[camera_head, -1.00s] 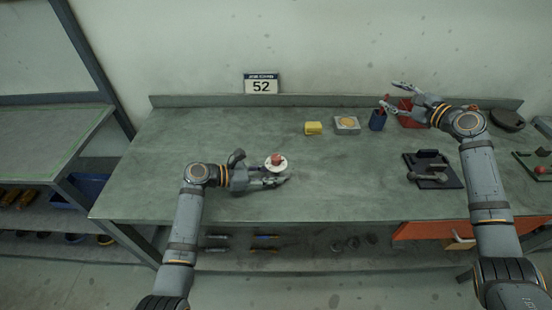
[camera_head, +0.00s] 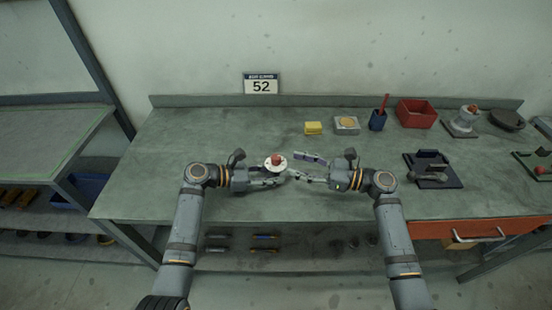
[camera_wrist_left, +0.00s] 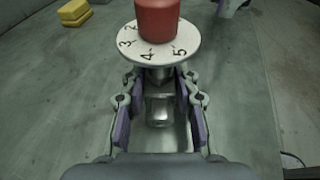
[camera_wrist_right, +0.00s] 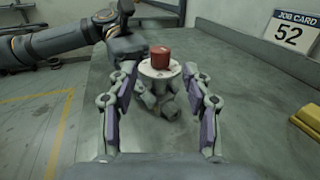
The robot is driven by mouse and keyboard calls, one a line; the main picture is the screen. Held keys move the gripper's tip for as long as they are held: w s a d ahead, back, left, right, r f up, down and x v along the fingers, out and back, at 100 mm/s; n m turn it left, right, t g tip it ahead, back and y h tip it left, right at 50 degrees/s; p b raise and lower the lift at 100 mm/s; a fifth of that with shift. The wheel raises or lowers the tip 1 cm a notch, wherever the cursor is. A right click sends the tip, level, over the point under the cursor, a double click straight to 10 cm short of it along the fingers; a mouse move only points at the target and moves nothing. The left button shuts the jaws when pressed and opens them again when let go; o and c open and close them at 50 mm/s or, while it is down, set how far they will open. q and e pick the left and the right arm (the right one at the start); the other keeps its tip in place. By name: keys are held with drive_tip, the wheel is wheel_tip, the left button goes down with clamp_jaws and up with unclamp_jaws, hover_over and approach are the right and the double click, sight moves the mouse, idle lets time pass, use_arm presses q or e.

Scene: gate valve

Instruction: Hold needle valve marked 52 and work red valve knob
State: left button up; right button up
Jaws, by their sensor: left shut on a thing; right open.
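The needle valve stands on the bench below the 52 card. Its red knob (camera_head: 275,160) sits above a white numbered dial (camera_head: 283,165). In the left wrist view the red knob (camera_wrist_left: 157,17) and the dial (camera_wrist_left: 160,45) are close, with the metal body (camera_wrist_left: 160,105) between my fingers. My left gripper (camera_head: 268,178) is shut on the valve body below the dial. My right gripper (camera_head: 300,166) is open and empty just right of the valve. In the right wrist view the knob (camera_wrist_right: 160,56) shows between and beyond its spread fingers (camera_wrist_right: 160,95).
The job card marked 52 (camera_head: 261,84) stands against the back wall. A yellow block (camera_head: 313,128), a square tin (camera_head: 346,125), a pen cup (camera_head: 377,120) and a red bin (camera_head: 416,113) line the back. A black fixture (camera_head: 432,170) lies at right. The bench left of the valve is clear.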

sight(281, 160)
drive_tip(key=x, duration=0.7)
